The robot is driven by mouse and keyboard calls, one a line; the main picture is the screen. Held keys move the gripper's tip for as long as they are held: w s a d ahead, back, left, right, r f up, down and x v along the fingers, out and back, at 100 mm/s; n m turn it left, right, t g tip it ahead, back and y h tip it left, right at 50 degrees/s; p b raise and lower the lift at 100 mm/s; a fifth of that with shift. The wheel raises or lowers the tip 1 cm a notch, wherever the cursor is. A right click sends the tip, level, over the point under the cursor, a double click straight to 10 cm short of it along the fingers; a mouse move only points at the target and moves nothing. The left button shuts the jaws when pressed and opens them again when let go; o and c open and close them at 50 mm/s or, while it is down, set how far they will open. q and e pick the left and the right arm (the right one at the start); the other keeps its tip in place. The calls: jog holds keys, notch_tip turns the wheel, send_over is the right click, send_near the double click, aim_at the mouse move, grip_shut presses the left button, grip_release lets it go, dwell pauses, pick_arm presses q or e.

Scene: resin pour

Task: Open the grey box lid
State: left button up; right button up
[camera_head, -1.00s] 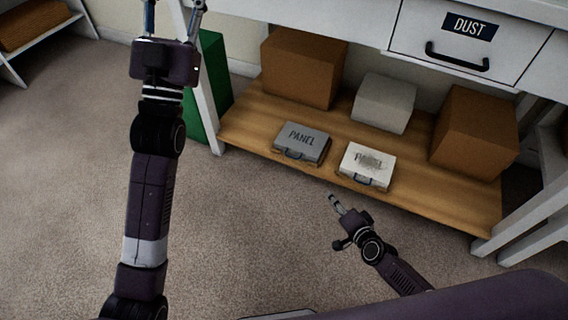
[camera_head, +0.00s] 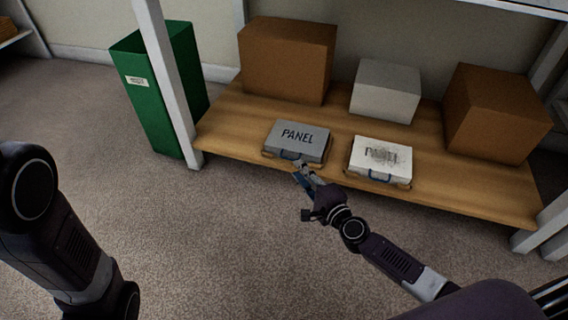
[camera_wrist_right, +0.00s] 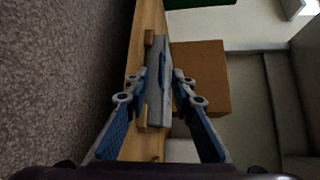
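The grey box (camera_head: 297,140), marked PANEL, lies flat on the low wooden shelf with its lid closed. A handle is on its front side, partly covered by my gripper. My right gripper (camera_head: 302,171) is at the front edge of the grey box. In the right wrist view its two fingers (camera_wrist_right: 158,88) are spread apart, with the edge of the grey box (camera_wrist_right: 157,58) showing between and beyond them. I cannot tell whether they touch it. My left gripper is out of view; only part of that arm shows at the left.
A white box (camera_head: 381,157) with a smudged PANEL label and a blue handle sits just right of the grey one. Behind stand two brown boxes (camera_head: 287,60) (camera_head: 497,115) and a pale box (camera_head: 386,92). A white table leg (camera_head: 168,80) and green bin (camera_head: 150,95) are left. The front carpet is clear.

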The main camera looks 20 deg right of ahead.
aim_at(296, 141)
jog(key=shift+b+x, duration=1.3)
jog(key=shift+x, duration=2.5)
jog(key=shift+c, duration=0.2)
grip_shut()
